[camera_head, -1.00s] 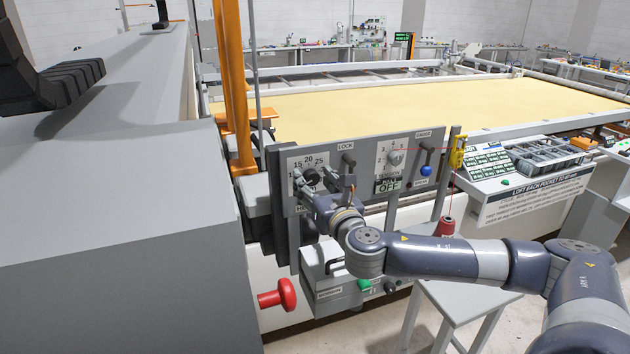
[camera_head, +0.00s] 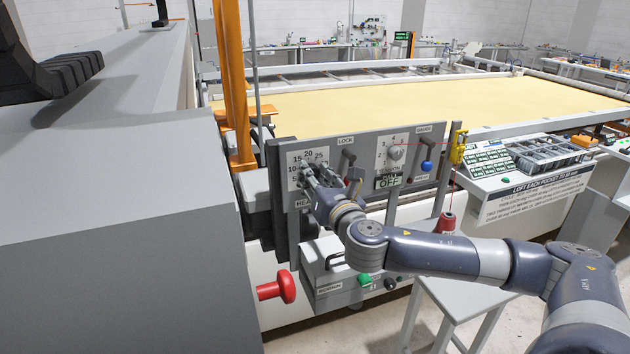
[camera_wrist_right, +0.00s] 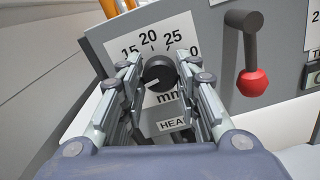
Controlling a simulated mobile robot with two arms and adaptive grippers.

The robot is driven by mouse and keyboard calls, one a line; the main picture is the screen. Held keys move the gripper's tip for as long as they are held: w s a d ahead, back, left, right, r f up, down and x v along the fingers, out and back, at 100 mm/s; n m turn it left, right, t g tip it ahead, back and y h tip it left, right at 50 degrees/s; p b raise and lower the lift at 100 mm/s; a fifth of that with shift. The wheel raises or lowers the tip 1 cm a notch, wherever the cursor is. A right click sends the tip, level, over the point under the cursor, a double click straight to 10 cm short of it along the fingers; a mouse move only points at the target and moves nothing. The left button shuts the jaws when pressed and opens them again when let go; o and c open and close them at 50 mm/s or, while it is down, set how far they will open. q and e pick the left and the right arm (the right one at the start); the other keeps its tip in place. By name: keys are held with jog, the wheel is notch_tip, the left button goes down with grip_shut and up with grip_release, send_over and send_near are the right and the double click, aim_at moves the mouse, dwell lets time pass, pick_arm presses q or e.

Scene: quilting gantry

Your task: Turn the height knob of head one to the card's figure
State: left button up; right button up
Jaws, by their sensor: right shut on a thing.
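The height knob (camera_wrist_right: 158,72) is a round black knob on a white dial plate (camera_wrist_right: 105,48) with figures 15, 20 and 25 showing in the right wrist view. A light mark sits on its lower-left side; the exact reading is unclear. The label below, starting "HEA", is partly hidden. My right gripper (camera_wrist_right: 159,76) is shut on the knob, one finger on each side. In the head view this gripper (camera_head: 319,175) covers the knob.
A lock lever (camera_head: 348,156) with a red ball (camera_wrist_right: 253,83) is close right of the knob. Further right are a second dial (camera_head: 394,153) and a blue-ended lever (camera_head: 427,165). A red mushroom handle (camera_head: 287,287) juts out below. A large grey housing (camera_head: 110,210) fills the left.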

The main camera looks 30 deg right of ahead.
jog(key=shift+f+m+b, duration=0.1)
jog(key=shift+m+b, duration=2.65)
jog(key=shift+m, duration=11.05)
jog(key=o, duration=1.1)
